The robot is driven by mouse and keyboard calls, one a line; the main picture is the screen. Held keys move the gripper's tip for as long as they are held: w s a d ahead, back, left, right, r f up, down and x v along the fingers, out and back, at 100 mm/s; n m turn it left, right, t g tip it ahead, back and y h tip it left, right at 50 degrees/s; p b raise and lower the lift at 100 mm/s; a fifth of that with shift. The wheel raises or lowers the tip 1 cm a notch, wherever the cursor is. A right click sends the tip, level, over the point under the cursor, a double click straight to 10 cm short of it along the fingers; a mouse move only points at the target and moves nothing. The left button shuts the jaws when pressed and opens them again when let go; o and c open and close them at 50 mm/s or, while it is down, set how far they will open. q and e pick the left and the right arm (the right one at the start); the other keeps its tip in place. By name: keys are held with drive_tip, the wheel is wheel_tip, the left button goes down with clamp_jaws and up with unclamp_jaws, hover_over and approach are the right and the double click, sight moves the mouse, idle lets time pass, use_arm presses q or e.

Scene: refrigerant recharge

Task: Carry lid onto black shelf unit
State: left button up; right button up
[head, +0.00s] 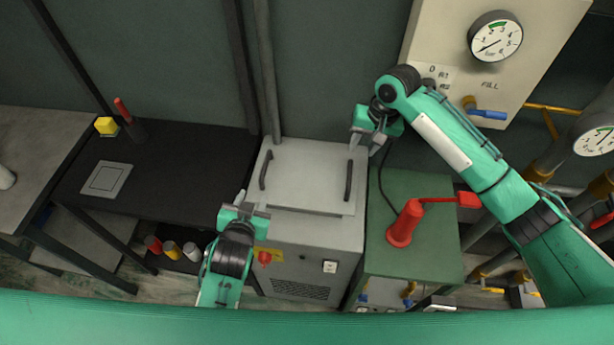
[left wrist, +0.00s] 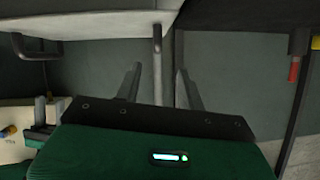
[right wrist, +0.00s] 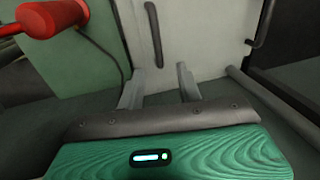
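The lid (head: 306,172) is a flat light-grey panel on top of the grey cabinet, with a dark left handle (head: 265,170) and right handle (head: 348,181). The black shelf unit (head: 190,165) stands left of the cabinet. My left gripper (head: 252,202) is open and empty at the lid's front left; in the left wrist view a handle (left wrist: 157,42) shows ahead, between its fingers. My right gripper (head: 366,146) is open and empty by the lid's back right; in the right wrist view a handle (right wrist: 153,32) lies ahead between its fingers.
On the shelf unit are a grey square plate (head: 107,178) and a dark item with a red handle (head: 122,110). Several small cans (head: 172,248) sit below. A red tool (head: 404,225) stands on the green cabinet (head: 430,250). The shelf's middle is clear.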

sight(264, 169)
use_arm(q)
drive_tip(key=shift+w+d+r, duration=0.15)
drive_tip(key=shift+w+d, duration=0.1)
use_arm(e)
drive_tip(key=shift+w+d+r+m, duration=0.3)
drive_tip(key=shift+w+d+r, duration=0.1)
drive_tip(key=shift+w+r, duration=0.2)
use_arm(q)
drive_tip(key=x, duration=1.4)
drive_tip(key=shift+r, duration=0.25)
use_arm(e)
drive_tip(key=x, duration=1.4)
drive_tip(key=shift+s+d, duration=0.1)
use_arm(q)
clamp_jaws()
use_arm(e)
clamp_jaws()
drive_tip(key=shift+r, duration=0.1)
